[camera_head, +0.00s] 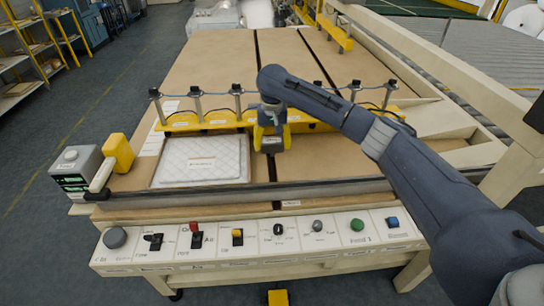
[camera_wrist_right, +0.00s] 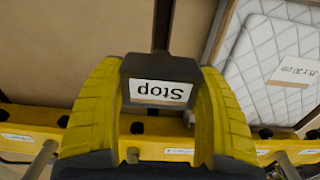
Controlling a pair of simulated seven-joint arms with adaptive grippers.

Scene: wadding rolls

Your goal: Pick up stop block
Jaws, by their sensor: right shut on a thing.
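The stop block is a dark grey block with a white label reading "Stop" (camera_wrist_right: 160,78). In the right wrist view it sits between the two yellow fingers of my right gripper (camera_wrist_right: 160,98). In the head view my right gripper (camera_head: 271,138) is over the table, in front of the yellow bar, shut on the block (camera_head: 271,146), which is largely hidden by the fingers. I cannot tell whether the block touches the table. My left gripper is not in view.
A yellow bar (camera_head: 210,122) with several upright posts crosses the table. A white quilted pad (camera_head: 200,170) lies left of the gripper. A control panel (camera_head: 260,240) with buttons and switches runs along the front.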

